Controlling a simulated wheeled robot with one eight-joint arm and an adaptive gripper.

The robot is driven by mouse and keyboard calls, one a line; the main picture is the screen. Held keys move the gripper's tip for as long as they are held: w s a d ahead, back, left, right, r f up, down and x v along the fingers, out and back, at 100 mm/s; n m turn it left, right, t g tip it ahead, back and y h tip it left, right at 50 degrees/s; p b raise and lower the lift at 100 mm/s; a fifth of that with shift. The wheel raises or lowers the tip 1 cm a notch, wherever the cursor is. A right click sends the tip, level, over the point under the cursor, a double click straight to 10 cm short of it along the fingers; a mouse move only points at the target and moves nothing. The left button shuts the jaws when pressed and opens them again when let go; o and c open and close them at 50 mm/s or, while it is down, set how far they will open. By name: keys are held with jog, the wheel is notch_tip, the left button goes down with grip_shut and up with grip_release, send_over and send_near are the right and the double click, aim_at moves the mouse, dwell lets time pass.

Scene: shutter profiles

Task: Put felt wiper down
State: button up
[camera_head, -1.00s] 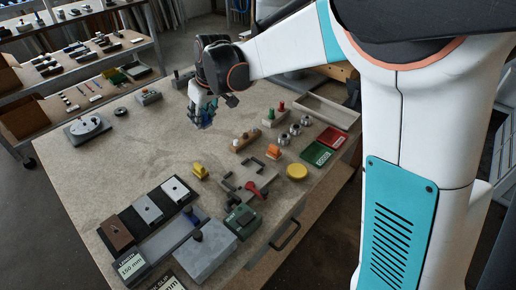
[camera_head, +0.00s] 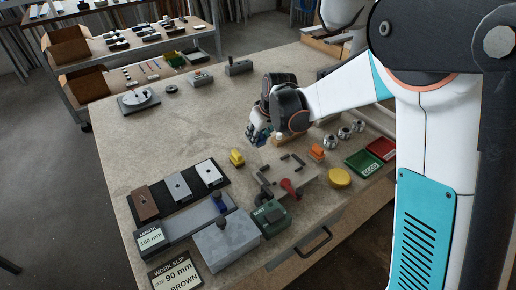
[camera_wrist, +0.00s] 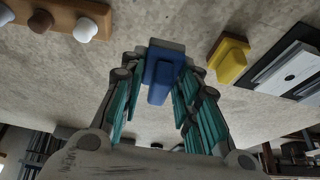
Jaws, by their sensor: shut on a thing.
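My gripper (camera_head: 259,137) is over the bench, just behind and to the right of the yellow block. In the wrist view my gripper (camera_wrist: 160,88) is shut on a blue-handled piece with a grey base, which I take to be the felt wiper (camera_wrist: 163,76). The wiper shows only as a small blue patch in the head view (camera_head: 262,139). Its grey base points away from the wrist toward the bench top (camera_wrist: 135,50). I cannot tell whether the base touches the bench.
The yellow block (camera_head: 237,157) also shows in the wrist view (camera_wrist: 229,60). A wooden peg holder (camera_wrist: 70,12) is at upper left there. A grey fixture (camera_head: 300,180) with a red handle, a yellow disc (camera_head: 340,178) and sample plates (camera_head: 178,184) stand nearby. The bench's left middle is clear.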

aim_at(258, 153)
jog(key=shift+f+b, duration=0.8)
jog(key=shift+f, duration=1.55)
jog(key=shift+r, duration=0.1)
jog(key=shift+s+f+b, duration=0.15)
jog(key=shift+f+b, duration=0.15)
jog(key=shift+f, duration=0.1)
jog(key=o, duration=0.8)
jog(key=shift+s, duration=0.1)
jog(key=shift+o, duration=1.2)
jog(key=shift+f, duration=0.2)
jog(key=shift+r, duration=0.2)
